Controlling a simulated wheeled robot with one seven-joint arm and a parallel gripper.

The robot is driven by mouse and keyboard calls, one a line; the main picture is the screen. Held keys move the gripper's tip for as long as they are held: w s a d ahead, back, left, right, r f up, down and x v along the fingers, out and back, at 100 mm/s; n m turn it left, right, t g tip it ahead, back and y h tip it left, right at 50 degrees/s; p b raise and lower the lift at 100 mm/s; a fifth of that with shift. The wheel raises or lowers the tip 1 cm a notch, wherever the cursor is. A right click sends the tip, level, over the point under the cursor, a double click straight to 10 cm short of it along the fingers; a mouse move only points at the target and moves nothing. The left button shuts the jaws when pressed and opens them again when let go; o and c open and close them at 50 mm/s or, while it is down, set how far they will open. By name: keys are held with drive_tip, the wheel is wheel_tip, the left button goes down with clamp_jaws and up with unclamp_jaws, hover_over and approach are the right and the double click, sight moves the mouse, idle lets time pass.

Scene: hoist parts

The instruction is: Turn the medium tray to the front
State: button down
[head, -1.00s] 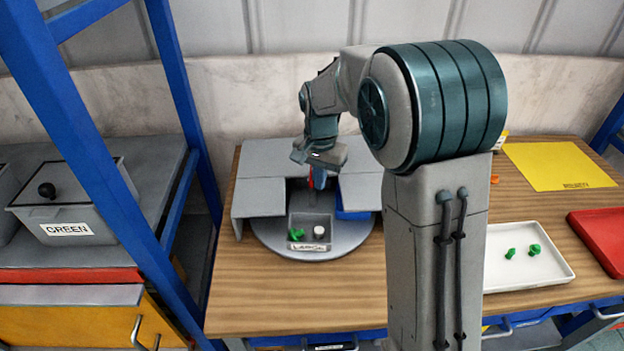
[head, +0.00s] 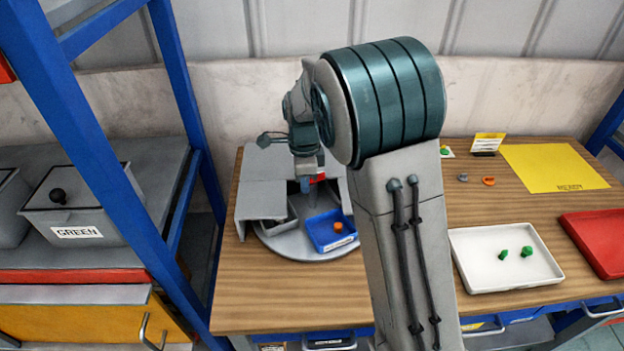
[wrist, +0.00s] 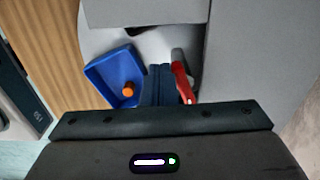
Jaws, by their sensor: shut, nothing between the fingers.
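A round grey turntable (head: 290,243) stands on the wooden table, partly under a grey cover (head: 262,207) with a gap at the front. A blue tray (head: 347,243) holding an orange part sits at the front right of the turntable; its label is too small to read. It also shows in the wrist view (wrist: 98,76). A grey tray (head: 270,231) is partly hidden at the left of the gap. I cannot tell which tray is the medium one. My gripper (head: 309,200) is shut and empty, low over the turntable, beside a red piece (wrist: 182,80) near the middle.
A white tray (head: 468,268) with green parts and a red tray (head: 590,225) lie at the right. A yellow mat (head: 550,168), an orange ring (head: 488,181) and a small grey part (head: 463,177) lie behind. A blue rack post (head: 190,110) stands left. The front table strip is clear.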

wheel_tip(320, 180, up, 6)
drive_tip(key=m+p, duration=0.2)
drive_tip(key=p, duration=0.4)
drive_tip(key=shift+a+m, duration=0.25)
drive_tip(key=shift+m, duration=0.15)
drive_tip(key=shift+s, duration=0.1)
idle(0.5)
